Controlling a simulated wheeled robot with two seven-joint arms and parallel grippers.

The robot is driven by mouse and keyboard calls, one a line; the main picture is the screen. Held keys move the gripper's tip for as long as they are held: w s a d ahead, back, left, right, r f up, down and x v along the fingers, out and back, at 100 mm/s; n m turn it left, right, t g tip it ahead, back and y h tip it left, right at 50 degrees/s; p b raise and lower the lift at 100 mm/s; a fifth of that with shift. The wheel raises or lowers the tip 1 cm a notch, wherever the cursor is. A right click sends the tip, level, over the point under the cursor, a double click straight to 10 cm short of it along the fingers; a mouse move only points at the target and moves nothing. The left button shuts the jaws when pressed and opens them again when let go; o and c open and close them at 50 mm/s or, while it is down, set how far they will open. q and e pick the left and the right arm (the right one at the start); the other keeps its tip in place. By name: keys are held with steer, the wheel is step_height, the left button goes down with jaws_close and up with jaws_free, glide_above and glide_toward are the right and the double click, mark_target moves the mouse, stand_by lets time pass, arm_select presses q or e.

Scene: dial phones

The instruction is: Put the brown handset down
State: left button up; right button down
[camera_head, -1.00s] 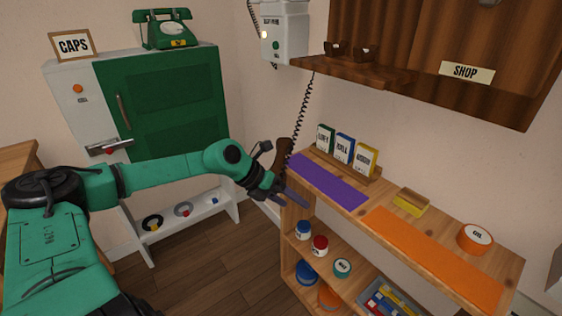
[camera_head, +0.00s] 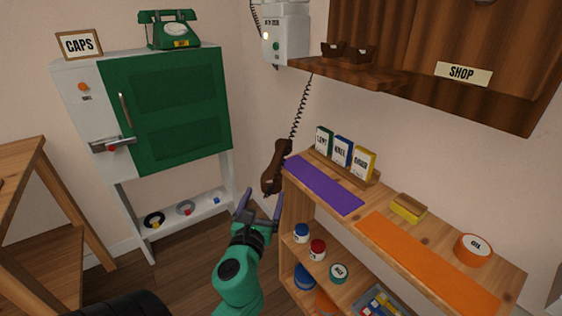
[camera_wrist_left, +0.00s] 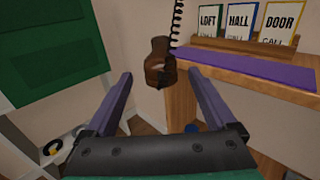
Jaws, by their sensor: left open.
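The brown handset (camera_head: 276,166) hangs on a black coiled cord (camera_head: 300,105), beside the left end of the wooden shelf unit. It is tilted in the head view, with its lower end near my gripper. My left gripper (camera_head: 261,194) is open and empty, just below the handset in the head view. In the left wrist view, the handset (camera_wrist_left: 160,62) is beyond the gap between the two purple fingers, and I see no finger closed on it. My right gripper is not in view.
A purple mat (camera_head: 322,185) and an orange mat (camera_head: 428,262) lie on the shelf unit, with LOFT, HALL and DOOR cards (camera_head: 343,152) behind. A white wall phone (camera_head: 285,38) hangs above. A green phone (camera_head: 169,30) stands on the cabinet (camera_head: 165,105).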

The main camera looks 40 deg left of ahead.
mark_target(272, 172)
arm_select(q)
steer(key=x, duration=1.3)
steer(key=shift+w+a+f, duration=0.1)
steer(key=shift+w+a, duration=0.1)
steer(key=shift+w, duration=0.1)
steer(key=shift+s, duration=0.1)
steer(key=shift+c, duration=0.6)
jaws_close()
